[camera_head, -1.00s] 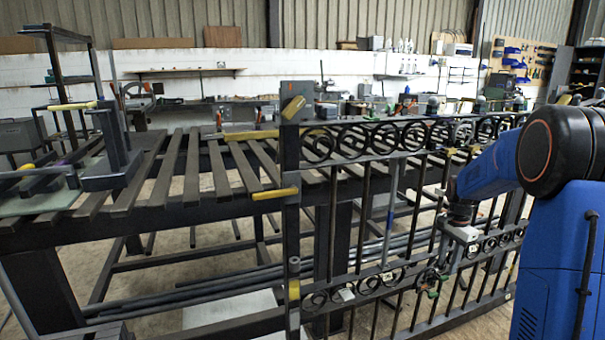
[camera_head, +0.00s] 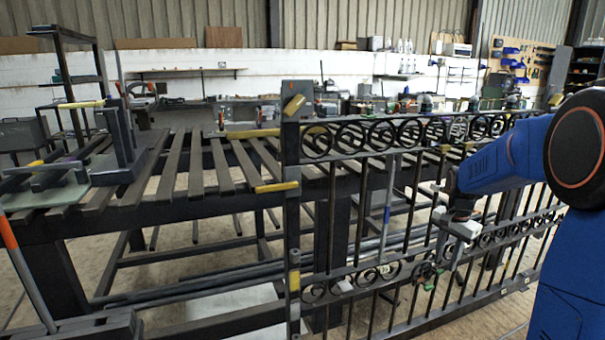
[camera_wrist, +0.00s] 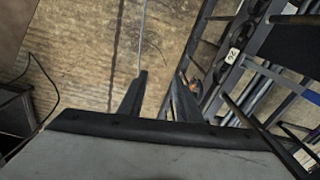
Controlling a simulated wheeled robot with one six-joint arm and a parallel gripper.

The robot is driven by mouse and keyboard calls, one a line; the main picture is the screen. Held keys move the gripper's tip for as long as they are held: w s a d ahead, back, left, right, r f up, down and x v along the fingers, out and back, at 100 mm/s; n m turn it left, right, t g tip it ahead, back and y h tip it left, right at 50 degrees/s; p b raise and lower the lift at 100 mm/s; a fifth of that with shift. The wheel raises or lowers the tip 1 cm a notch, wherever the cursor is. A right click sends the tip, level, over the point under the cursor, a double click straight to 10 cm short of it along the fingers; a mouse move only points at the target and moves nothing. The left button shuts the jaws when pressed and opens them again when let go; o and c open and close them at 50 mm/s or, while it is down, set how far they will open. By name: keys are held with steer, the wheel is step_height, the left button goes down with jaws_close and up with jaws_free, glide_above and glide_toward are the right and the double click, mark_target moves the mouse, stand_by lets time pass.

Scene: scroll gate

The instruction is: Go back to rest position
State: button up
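The dark metal scroll gate (camera_head: 292,200) stands upright in front of the slatted bench, with rings and scrolls between its rails. My blue arm reaches in from the right, and its wrist is in front of the gate's right part. My gripper (camera_wrist: 162,78) shows two dark fingers spread apart in the wrist view, with only floor between them. Part of the gate (camera_wrist: 257,35) lies to the right of the fingers there, with a small white numbered tag (camera_wrist: 233,54). In the head view the fingertips are too small to make out clearly against the bars.
The slatted metal bench (camera_head: 110,218) extends behind the gate and left, with a clamp-like fixture (camera_head: 120,140) on it. An orange-and-grey rod (camera_head: 28,275) leans at the lower left. Long pipes lie beneath the bench. Workbenches line the back wall.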

steer(key=s+a+r+n+t, duration=0.1)
steer(key=s+a+r+n, duration=0.2)
steer(key=s+a+r, duration=0.5)
steer(key=s+a+n+t, duration=0.1)
steer(key=s+a+n, duration=0.1)
steer(key=s, duration=0.7)
steer(key=s+a+f+n+t, duration=0.1)
steer(key=s+n, duration=0.3)
steer(key=s, duration=0.5)
steer(key=s+a+n+t, duration=0.1)
steer(key=s+a+n, duration=0.2)
steer(key=s, duration=0.6)
steer(key=shift+a+f, duration=0.25)
steer(key=shift+a, duration=0.1)
steer(key=shift+c, duration=0.3)
